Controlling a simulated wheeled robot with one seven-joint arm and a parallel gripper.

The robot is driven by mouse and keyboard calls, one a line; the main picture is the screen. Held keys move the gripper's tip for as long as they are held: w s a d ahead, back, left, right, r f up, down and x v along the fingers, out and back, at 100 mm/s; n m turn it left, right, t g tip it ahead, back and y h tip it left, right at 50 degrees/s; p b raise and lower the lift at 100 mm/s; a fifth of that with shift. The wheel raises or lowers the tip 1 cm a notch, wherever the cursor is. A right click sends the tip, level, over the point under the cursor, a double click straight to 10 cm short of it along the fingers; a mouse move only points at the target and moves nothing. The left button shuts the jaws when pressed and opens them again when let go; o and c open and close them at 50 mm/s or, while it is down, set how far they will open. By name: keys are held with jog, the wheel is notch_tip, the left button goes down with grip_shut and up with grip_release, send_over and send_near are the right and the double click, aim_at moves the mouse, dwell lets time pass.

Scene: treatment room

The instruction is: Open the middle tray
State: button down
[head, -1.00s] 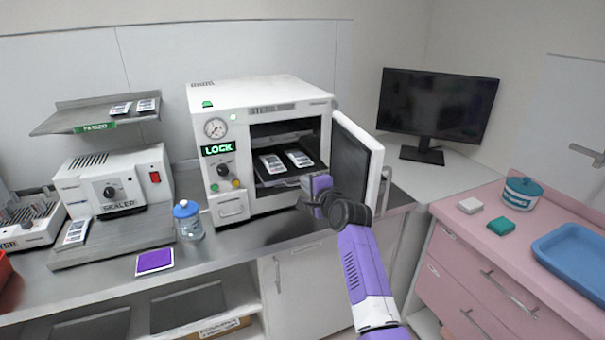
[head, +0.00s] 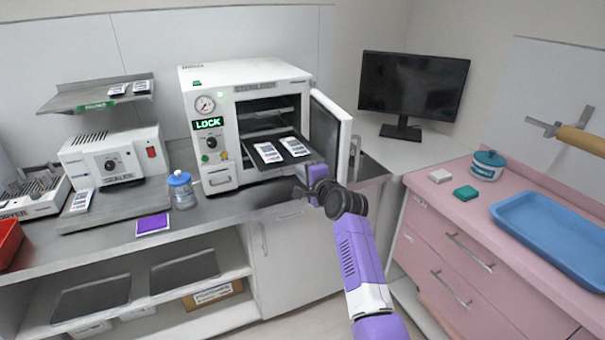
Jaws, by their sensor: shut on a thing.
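The white sterilizer (head: 208,160) stands on the steel counter with its door (head: 331,140) swung open to the right. Its middle tray (head: 268,171) is a dark tray bearing two white labelled pouches (head: 268,152). The tray sticks partly out of the chamber's front opening. My gripper (head: 308,186) is at the tray's front right edge and shut on it, just inside the open door. The fingertips and the exact hold are small and partly hidden by my purple and dark wrist.
The open door stands close to my wrist on the right. A sealer (head: 115,155), a blue-lidded jar (head: 182,190) and a purple pad (head: 152,224) are on the counter at left. A monitor (head: 413,82) and a pink cabinet with a blue tray (head: 545,262) are at right.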

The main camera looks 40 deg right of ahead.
jog(key=c, duration=1.6)
grip_release()
jog(key=shift+o, duration=0.2)
jog(key=v, duration=0.7)
jog(key=shift+s+a+b, duration=0.2)
jog(key=shift+s+b, duration=0.15)
